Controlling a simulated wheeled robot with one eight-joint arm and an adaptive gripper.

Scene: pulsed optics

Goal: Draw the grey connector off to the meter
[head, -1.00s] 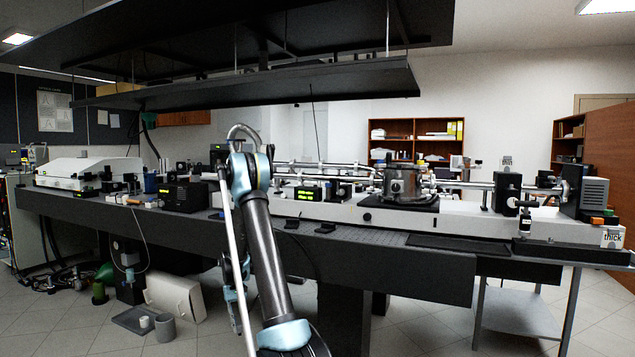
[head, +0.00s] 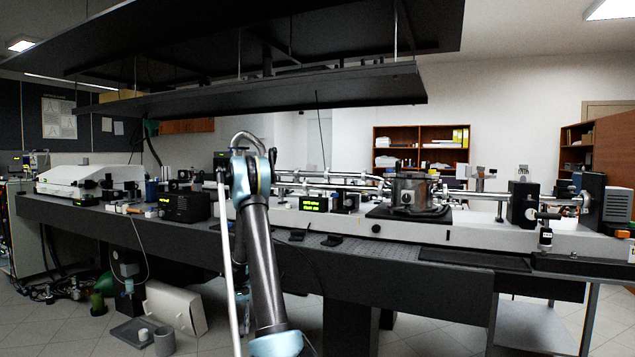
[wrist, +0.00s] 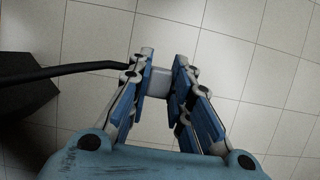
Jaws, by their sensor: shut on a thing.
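In the wrist view my gripper (wrist: 162,63) is shut on a small grey block, the grey connector (wrist: 159,83), held between the blue finger pads over the tiled floor. A black cable (wrist: 65,72) runs in from the left to the left finger; whether it joins the connector is hidden. The head view does not show my fingers clearly.
A long dark optical bench (head: 400,256) crosses the head view, with a shelf (head: 270,103) hanging above it. A round metal chamber (head: 411,190) stands on the bench.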

